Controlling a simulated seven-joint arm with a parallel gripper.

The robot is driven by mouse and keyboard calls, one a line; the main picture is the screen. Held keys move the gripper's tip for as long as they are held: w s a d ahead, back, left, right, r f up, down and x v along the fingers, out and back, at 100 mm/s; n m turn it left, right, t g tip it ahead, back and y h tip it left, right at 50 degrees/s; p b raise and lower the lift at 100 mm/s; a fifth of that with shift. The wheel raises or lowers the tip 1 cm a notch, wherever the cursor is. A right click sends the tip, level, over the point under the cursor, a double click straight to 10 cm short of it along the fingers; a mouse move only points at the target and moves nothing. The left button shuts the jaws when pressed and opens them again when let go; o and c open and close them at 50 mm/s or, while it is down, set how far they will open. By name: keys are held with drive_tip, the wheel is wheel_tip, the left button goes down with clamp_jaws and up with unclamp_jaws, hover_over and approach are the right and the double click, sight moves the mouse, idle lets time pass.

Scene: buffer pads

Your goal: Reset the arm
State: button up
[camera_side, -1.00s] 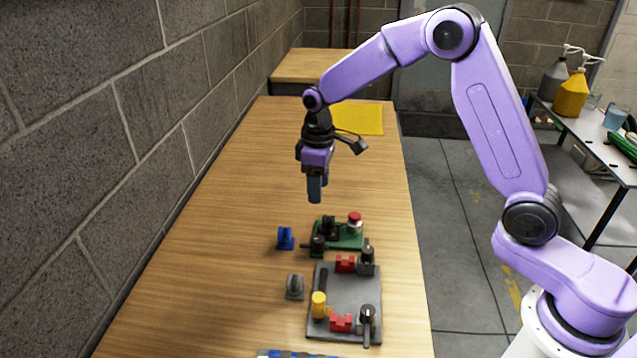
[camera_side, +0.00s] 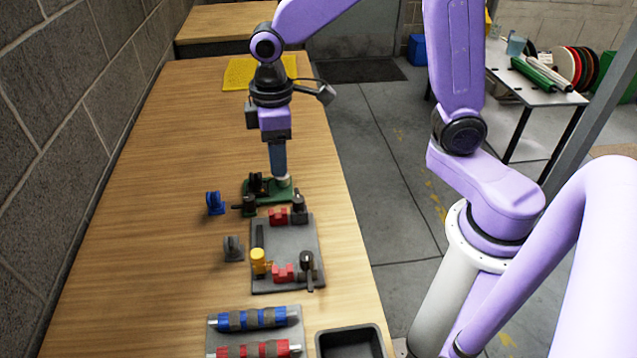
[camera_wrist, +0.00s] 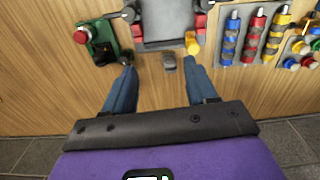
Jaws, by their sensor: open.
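My gripper (camera_side: 278,168) points down over the table, and in the side view its fingers cover part of the green plate (camera_side: 252,197). In the wrist view my gripper (camera_wrist: 160,72) has its two blue fingers wide apart with nothing held between them. A small grey block (camera_wrist: 169,62) shows between the fingertips in that view, on the table farther off. The red button (camera_wrist: 82,35) on the green plate shows at the left of the wrist view; in the side view the fingers hide its top.
A grey plate (camera_side: 285,240) carries red, black and yellow fixtures. A blue block (camera_side: 214,204) and the grey block (camera_side: 233,249) stand left of the plates. Banded rods (camera_side: 252,318) and a black bin (camera_side: 350,342) are nearer. A yellow mat (camera_side: 240,74) lies at the far end.

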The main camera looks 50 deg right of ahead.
drive_tip(key=s+d+n, duration=0.1)
drive_tip(key=s+d, duration=0.3)
drive_tip(key=s, duration=0.6)
drive_tip(key=s+d+r+n, duration=0.1)
drive_tip(key=s+d, duration=0.3)
drive_tip(key=s, duration=0.7)
drive_tip(key=shift+s+n, duration=0.3)
drive_tip(key=shift+n, duration=0.2)
